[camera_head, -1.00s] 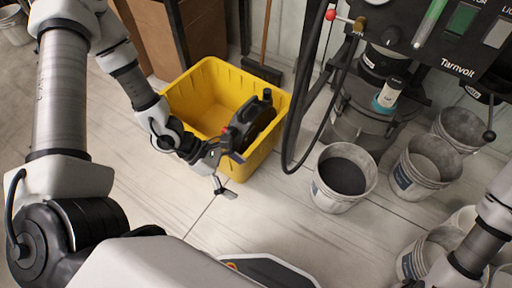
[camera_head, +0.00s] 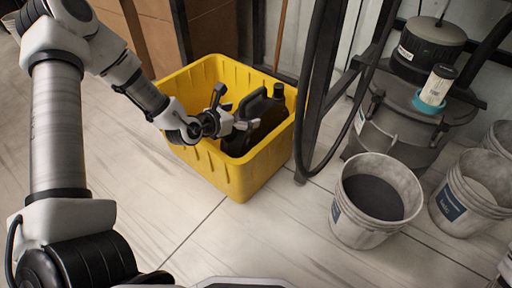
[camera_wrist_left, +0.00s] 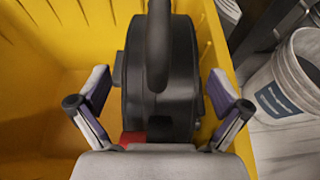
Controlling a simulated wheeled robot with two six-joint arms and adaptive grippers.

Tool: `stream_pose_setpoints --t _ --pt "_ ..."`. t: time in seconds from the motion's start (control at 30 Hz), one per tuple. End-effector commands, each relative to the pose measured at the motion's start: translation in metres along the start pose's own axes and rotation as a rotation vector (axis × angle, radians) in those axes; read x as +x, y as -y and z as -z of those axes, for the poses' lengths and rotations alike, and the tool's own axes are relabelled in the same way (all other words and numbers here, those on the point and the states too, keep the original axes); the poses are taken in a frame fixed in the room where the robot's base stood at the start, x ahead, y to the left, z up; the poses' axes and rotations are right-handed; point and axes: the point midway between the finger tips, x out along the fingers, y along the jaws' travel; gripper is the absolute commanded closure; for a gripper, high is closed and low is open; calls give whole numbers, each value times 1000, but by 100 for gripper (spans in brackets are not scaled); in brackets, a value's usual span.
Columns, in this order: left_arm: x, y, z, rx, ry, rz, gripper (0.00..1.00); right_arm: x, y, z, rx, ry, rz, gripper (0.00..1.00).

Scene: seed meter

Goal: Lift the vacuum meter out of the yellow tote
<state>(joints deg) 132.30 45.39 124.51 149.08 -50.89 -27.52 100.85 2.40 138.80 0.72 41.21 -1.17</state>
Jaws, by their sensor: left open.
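The yellow tote (camera_head: 222,172) stands on the floor in the middle of the head view. The black vacuum meter (camera_head: 270,115), with a handle on top, stands upright in its right part. My left gripper (camera_head: 234,110) is open at the tote, just left of the meter. In the left wrist view, the meter's round dark body (camera_wrist_left: 160,100) lies between the two spread fingers of the gripper (camera_wrist_left: 160,88), with a gap visible on each side. A small red part shows low on the meter. The meter's bottom is hidden. My right gripper is out of view.
A grey bucket of dark material (camera_head: 375,195) stands right of the tote, with another bucket (camera_head: 470,195) beyond it. A black frame post with a hanging hose (camera_head: 315,100) rises close to the tote's right side. Cardboard (camera_head: 165,40) stands behind. The front floor is clear.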

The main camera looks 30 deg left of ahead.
Motion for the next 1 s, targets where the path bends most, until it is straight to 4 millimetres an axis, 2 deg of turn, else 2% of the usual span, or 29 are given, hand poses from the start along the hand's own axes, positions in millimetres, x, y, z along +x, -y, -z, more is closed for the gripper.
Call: stream_pose_setpoints --t 0.03,0.27,0.37,0.5,0.77,0.87,1.0 --pt "6 0 3 3 1 1 0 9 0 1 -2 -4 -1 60" --pt "6 0 -1 -1 0 1 0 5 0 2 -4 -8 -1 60" --pt "6 0 -1 -1 0 1 32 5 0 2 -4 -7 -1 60" --pt "6 0 -1 -1 -1 1 81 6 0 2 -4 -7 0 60" --pt "6 0 -5 1 5 0 82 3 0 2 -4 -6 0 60" --pt "2 0 -13 1 5 0 82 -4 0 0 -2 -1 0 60" --pt "-7 0 -35 1 7 0 82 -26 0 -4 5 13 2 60"
